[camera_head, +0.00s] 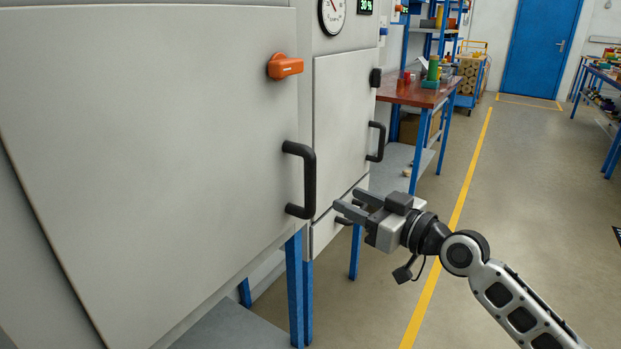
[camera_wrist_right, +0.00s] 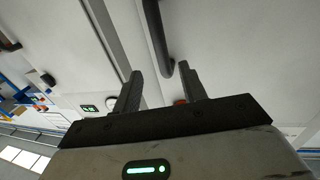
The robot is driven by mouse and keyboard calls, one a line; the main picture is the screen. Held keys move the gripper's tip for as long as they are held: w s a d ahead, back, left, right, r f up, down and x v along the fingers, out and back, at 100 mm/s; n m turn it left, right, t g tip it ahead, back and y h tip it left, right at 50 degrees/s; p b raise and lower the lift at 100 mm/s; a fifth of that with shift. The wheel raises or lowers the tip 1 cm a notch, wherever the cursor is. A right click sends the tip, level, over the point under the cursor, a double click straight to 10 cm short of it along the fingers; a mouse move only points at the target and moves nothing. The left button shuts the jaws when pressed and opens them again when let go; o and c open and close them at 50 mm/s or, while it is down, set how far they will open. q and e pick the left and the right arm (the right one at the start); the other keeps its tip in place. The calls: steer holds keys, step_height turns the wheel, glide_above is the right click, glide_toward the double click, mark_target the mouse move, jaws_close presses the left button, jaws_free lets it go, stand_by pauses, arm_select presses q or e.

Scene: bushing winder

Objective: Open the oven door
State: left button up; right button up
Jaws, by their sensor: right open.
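The oven door is a large light-grey panel (camera_head: 150,140) filling the left of the head view, and it looks shut. It has a black bar handle (camera_head: 309,180) at its right edge and an orange turn latch (camera_head: 285,67) above. My right gripper (camera_head: 350,201) is open and empty, a little to the right of the handle's lower end and apart from it. In the right wrist view the dark handle (camera_wrist_right: 158,40) shows between and beyond the two fingers (camera_wrist_right: 162,72); its depth is hard to tell. A bit of orange (camera_wrist_right: 180,101) shows behind. My left gripper is not in view.
A second grey cabinet door (camera_head: 342,125) with a black handle (camera_head: 377,142) stands just beyond. Blue legs (camera_head: 295,290) support the oven. A red-brown workbench (camera_head: 408,92) is further back. The floor to the right (camera_head: 540,200) is clear.

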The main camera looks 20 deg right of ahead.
mark_target(314, 185)
steer(key=p+x, duration=0.1)
steer(key=x, duration=1)
steer(key=shift+w+a, duration=0.1)
steer(key=shift+w, duration=0.05)
jaws_close()
